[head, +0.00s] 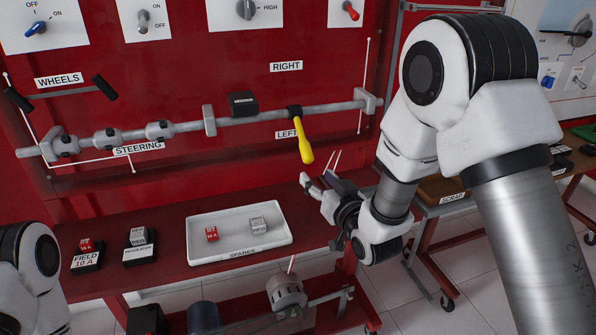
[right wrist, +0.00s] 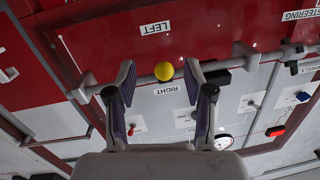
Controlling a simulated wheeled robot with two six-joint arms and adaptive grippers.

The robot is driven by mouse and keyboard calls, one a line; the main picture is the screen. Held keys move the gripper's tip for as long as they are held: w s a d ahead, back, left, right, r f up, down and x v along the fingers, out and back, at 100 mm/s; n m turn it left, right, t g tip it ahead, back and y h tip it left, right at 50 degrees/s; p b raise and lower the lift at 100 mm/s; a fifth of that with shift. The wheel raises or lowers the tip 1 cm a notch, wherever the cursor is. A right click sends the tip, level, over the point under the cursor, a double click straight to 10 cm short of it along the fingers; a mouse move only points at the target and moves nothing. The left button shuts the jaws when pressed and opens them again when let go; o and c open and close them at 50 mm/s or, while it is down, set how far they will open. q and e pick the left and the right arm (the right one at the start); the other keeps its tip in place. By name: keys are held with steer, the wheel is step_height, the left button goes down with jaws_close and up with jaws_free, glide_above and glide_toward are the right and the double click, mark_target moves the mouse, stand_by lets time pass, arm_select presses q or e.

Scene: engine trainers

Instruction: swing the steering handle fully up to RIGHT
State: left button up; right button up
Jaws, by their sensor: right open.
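The steering handle (head: 305,143) is a yellow grip on a black hub, hanging down from the grey steering shaft (head: 265,115). It covers part of the LEFT label (head: 286,134); the RIGHT label (head: 286,66) is above the shaft. My right gripper (head: 319,179) is open just below and in front of the handle. In the right wrist view the yellow grip's round end (right wrist: 164,71) appears between the open fingers (right wrist: 160,80), with no contact visible. That view is turned over, with LEFT above RIGHT. My left gripper is out of view.
A white spares tray (head: 200,257) with small blocks lies on the red bench (head: 110,213). A black block (head: 243,104) is on the shaft, left of the handle. A motor-like part (head: 286,292) sits below the bench. A side table with a scrap box (head: 443,189) stands at right.

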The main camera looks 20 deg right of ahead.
mark_target(310, 156)
steer(key=shift+t, duration=0.4)
steer(key=w+r, duration=0.1)
steer(key=w, duration=0.1)
steer(key=w+r, duration=0.1)
steer(key=w, duration=0.1)
steer(key=w+r, duration=0.1)
steer(key=w, duration=0.2)
steer(key=shift+w+a+r+p, duration=0.1)
steer(key=shift+a+r+p, duration=0.05)
steer(key=shift+a+p, duration=0.25)
jaws_close()
